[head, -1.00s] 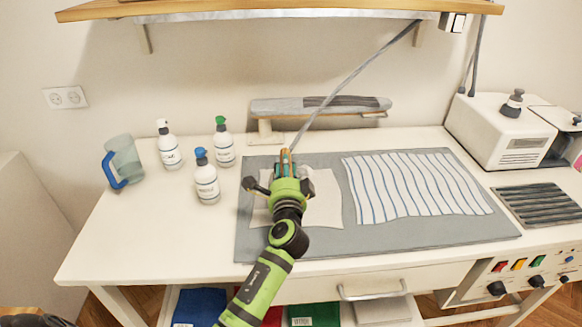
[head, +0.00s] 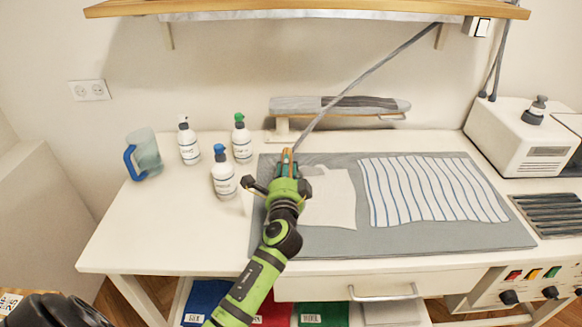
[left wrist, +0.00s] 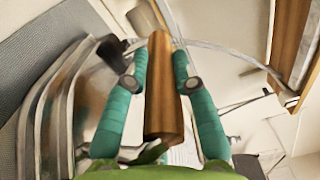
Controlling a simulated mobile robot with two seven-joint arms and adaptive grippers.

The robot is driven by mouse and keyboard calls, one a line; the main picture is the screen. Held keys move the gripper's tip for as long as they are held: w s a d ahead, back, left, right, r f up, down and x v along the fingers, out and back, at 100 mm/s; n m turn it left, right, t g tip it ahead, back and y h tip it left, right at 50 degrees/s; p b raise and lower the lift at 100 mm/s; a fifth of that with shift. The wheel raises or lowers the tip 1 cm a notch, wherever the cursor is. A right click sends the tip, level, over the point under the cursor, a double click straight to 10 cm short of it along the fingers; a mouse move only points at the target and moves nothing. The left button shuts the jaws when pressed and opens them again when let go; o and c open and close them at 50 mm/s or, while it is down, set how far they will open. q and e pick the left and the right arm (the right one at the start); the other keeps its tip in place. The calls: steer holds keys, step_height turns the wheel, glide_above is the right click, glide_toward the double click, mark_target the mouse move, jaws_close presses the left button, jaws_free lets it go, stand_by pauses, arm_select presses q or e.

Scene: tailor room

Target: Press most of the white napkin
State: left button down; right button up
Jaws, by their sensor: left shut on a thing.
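The white napkin (head: 335,200) lies on the left part of the grey mat (head: 420,238). My left gripper (head: 287,168) is over the napkin's left side and hides part of it. In the left wrist view, the gripper's teal fingers (left wrist: 160,95) are closed around a brown wooden handle (left wrist: 163,85). The handle appears to belong to a hand iron, whose curved metal body (left wrist: 70,100) shows beside it. In the head view, the gripper hides most of the iron, so its contact with the napkin cannot be told.
A striped cloth (head: 430,190) lies right of the napkin. A grey hose (head: 360,75) rises from the iron toward the shelf (head: 300,8). Spray bottles (head: 223,178) and a jug (head: 145,155) stand left of the mat. A small ironing board (head: 340,106) stands behind.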

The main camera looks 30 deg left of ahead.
arm_select(q)
steer(key=shift+s+a+r+p, duration=0.2)
steer(key=shift+s+a, duration=0.15)
steer(key=shift+a, duration=0.25)
steer(key=shift+s+a+r+p, duration=0.15)
steer(key=shift+s+a, duration=0.15)
steer(key=shift+a, duration=0.25)
steer(key=shift+b+x, duration=1)
steer(key=shift+x, duration=2.5)
steer(key=shift+a+f, duration=0.15)
steer(key=shift+w+d+f+b, duration=0.1)
steer(key=shift+w+d+b, duration=0.3)
steer(key=shift+d, duration=0.35)
steer(key=shift+w+d+r+b, duration=0.1)
steer(key=shift+w+d+b, duration=0.3)
steer(key=shift+d, duration=0.35)
steer(key=shift+w+d+f+b, duration=0.1)
steer(key=shift+w+d+b, duration=0.3)
steer(key=shift+d, duration=0.35)
steer(key=shift+w+d+b, duration=0.55)
steer(key=shift+d, duration=0.35)
steer(key=shift+w+d+b, duration=0.5)
steer(key=shift+w+d, duration=0.1)
steer(key=shift+d, duration=0.3)
